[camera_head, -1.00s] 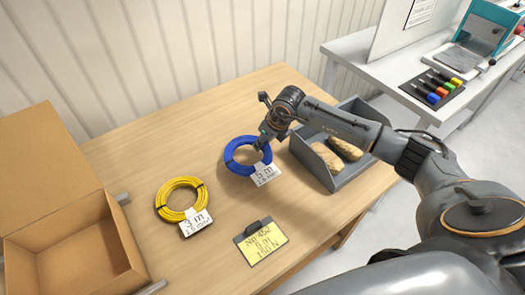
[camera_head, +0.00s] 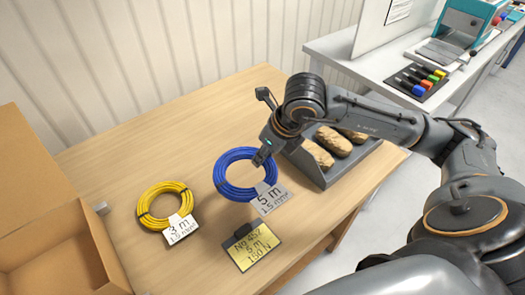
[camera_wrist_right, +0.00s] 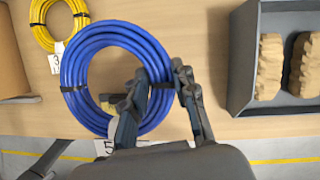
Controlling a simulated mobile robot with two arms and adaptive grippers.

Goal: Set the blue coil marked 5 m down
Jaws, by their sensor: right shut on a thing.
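The blue coil (camera_head: 222,172) with a white tag reading 5 m (camera_head: 270,199) is held above the wooden table. My right gripper (camera_head: 262,157) is shut on the right side of its ring. In the right wrist view the blue coil (camera_wrist_right: 85,50) hangs large in front of the camera, and the fingers of my right gripper (camera_wrist_right: 162,84) straddle the ring near a black tie. My left gripper is not in view.
A yellow coil tagged 3 m (camera_head: 150,191) lies on the table to the left. An open cardboard box (camera_head: 75,250) stands at the far left. A grey bin (camera_head: 330,177) with brown pieces is at the right. The table behind the coils is clear.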

